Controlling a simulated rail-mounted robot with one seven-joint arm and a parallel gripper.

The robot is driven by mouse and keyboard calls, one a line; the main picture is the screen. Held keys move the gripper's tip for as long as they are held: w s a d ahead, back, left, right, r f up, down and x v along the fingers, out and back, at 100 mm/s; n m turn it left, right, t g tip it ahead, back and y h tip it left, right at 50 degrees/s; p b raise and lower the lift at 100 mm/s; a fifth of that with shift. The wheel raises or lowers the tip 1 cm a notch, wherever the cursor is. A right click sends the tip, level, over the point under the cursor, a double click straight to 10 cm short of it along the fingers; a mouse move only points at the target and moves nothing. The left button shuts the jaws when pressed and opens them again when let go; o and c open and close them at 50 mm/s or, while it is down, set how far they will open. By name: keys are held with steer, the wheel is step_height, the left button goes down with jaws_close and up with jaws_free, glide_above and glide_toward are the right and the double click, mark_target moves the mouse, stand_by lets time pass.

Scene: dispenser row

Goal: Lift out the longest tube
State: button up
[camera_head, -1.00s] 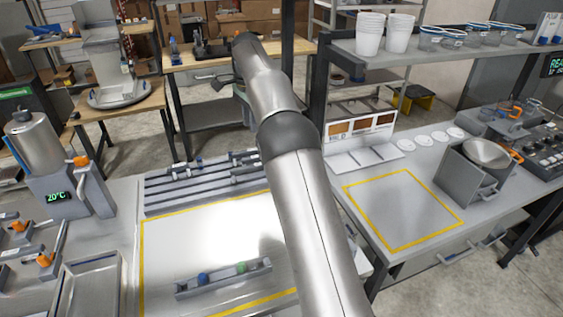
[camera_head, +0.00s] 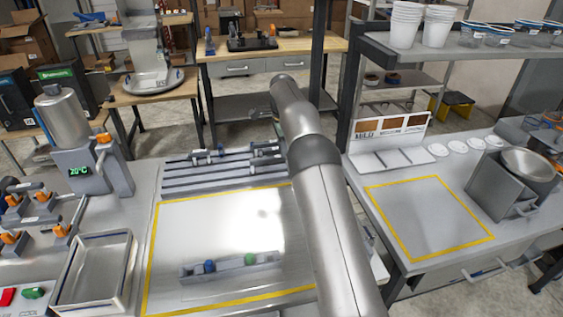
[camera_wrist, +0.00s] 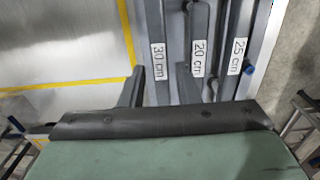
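The slotted grey rack (camera_head: 222,176) lies at the back of the yellow-outlined work area, with tubes with dark and blue ends along its rails. In the wrist view its labels read 30 cm (camera_wrist: 158,61), 20 cm (camera_wrist: 198,57) and 25 cm (camera_wrist: 237,56); a blue end (camera_wrist: 248,68) shows beside the 25 cm label. My gripper (camera_wrist: 160,74) has its two dark fingers apart, with the 30 cm label seen between their tips. No tube is visibly clasped. Its height above the rack is unclear, and the head view does not show the fingers clearly.
A small grey holder (camera_head: 228,273) with a blue and a green round piece stands on the work area. An empty metal tray (camera_head: 126,270) and a heater reading 20°C (camera_head: 80,172) are at left. A second yellow-outlined area (camera_head: 425,215) at right is clear.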

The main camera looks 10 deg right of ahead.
mark_target(282, 160)
steer(key=shift+a+f+p, duration=0.15)
steer(key=shift+f+p, duration=0.65)
steer(key=shift+f, duration=2.15)
jaws_close()
